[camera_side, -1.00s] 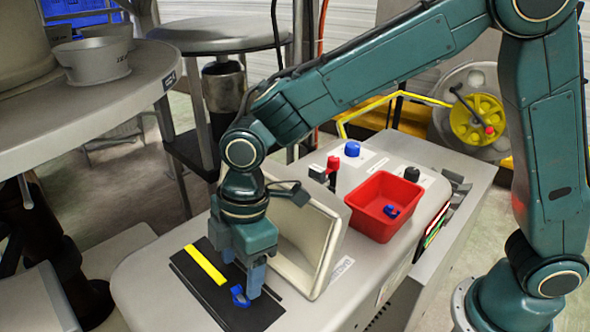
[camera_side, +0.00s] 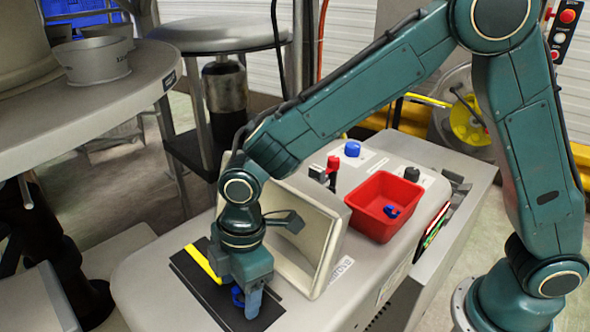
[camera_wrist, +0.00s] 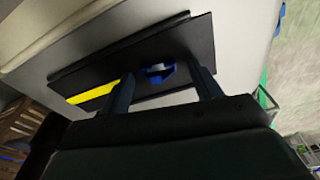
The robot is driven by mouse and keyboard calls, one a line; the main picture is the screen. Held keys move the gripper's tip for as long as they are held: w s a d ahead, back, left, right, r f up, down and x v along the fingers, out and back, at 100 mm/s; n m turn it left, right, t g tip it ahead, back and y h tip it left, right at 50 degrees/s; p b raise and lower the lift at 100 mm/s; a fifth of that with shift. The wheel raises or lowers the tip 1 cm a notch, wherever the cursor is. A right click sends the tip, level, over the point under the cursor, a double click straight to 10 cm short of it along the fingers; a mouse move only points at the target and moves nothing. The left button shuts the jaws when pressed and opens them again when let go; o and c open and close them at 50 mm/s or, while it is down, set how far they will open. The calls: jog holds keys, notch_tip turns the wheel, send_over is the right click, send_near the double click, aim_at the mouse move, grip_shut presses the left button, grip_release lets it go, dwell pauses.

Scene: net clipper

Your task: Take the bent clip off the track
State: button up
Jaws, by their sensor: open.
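The blue clip (camera_side: 238,296) sits on the black track (camera_side: 197,283), partly hidden behind my gripper in the side view. In the wrist view the clip (camera_wrist: 158,71) shows on the dark track (camera_wrist: 190,42), between my two fingers. Its bend is too small to make out. My gripper (camera_side: 247,300) points down at the track with its fingers on either side of the clip. In the wrist view my gripper (camera_wrist: 163,88) is open, with a gap between each finger and the clip. I cannot tell whether the fingertips touch the track.
A yellow strip (camera_side: 203,264) lies along the track's left part. A tilted beige hood (camera_side: 313,247) stands close to the right of my gripper. A red bin (camera_side: 371,222) with a blue piece (camera_side: 391,211) inside sits further right.

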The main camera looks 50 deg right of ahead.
aim_at(240, 291)
jog(key=c, duration=1)
jog(key=shift+c, duration=0.2)
jog(key=shift+r, duration=0.1)
notch_tip(240, 291, up, 20)
dwell(0.6)
